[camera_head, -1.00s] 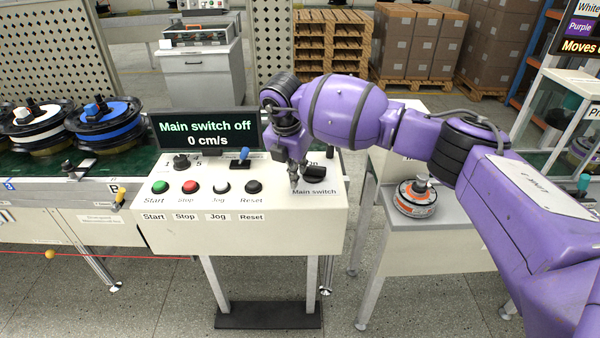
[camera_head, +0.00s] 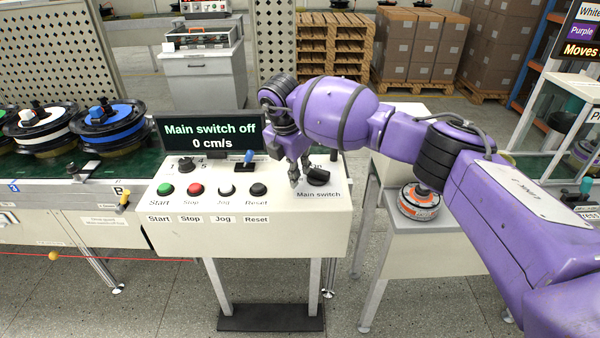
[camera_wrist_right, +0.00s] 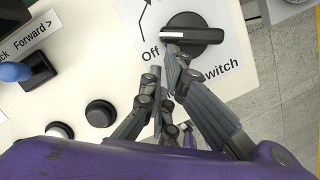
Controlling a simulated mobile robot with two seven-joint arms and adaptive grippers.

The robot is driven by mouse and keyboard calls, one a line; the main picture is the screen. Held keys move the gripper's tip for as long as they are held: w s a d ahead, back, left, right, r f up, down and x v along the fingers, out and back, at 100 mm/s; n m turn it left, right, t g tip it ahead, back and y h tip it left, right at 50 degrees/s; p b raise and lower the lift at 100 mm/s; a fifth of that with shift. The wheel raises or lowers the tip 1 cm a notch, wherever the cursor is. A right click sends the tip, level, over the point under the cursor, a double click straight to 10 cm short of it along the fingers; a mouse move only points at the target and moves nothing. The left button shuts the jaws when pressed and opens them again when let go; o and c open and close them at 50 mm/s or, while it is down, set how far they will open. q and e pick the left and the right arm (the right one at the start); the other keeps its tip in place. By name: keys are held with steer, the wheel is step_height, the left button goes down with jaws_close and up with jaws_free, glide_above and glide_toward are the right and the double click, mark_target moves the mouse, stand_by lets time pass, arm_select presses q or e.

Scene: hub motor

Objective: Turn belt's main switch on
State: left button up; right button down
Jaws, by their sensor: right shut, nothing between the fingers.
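The main switch (camera_head: 318,177) is a black rotary knob at the right end of the white control panel (camera_head: 245,235). In the right wrist view the knob (camera_wrist_right: 205,35) has a white pointer line toward the "Off" label. The display (camera_head: 208,134) reads "Main switch off" and "0 cm/s". My right gripper (camera_head: 298,180) is just left of the knob, pointing down. In the right wrist view its fingertips (camera_wrist_right: 164,62) are together, empty, beside the knob's lower left near "Off"; whether they touch it is unclear. My left gripper is not in view.
Green (camera_head: 165,189), red, white and black buttons line the panel's front. A blue-tipped lever (camera_head: 248,157) and a speed knob (camera_head: 184,163) stand behind them. The belt (camera_head: 70,165) with wheel hubs lies left. A small stand with an orange-and-grey part (camera_head: 418,203) is at right.

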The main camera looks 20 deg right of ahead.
steer(key=shift+w+m+g, duration=0.15)
steer(key=shift+w+m, duration=0.3)
steer(key=shift+m, duration=0.4)
steer(key=shift+w+m+g, duration=0.15)
steer(key=shift+w+m, duration=0.3)
steer(key=shift+m, duration=0.4)
steer(key=shift+w+d+m+g+h, duration=0.1)
steer(key=shift+w+m+g+h, duration=0.2)
steer(key=shift+m, duration=0.35)
steer(key=shift+w+m+g, duration=0.1)
steer(key=shift+w+m, duration=0.3)
steer(key=shift+m, duration=0.25)
steer(key=shift+w+d+m+g, duration=0.2)
steer(key=shift+w+m, duration=0.2)
steer(key=shift+m, duration=0.45)
steer(key=shift+w+d+m+g, duration=0.2)
steer(key=shift+w+m, duration=0.2)
steer(key=shift+m, duration=0.45)
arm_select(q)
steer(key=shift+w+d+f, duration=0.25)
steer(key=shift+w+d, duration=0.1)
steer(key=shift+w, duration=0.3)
arm_select(e)
steer(key=shift+w+d, duration=0.25)
steer(key=shift+w, duration=0.1)
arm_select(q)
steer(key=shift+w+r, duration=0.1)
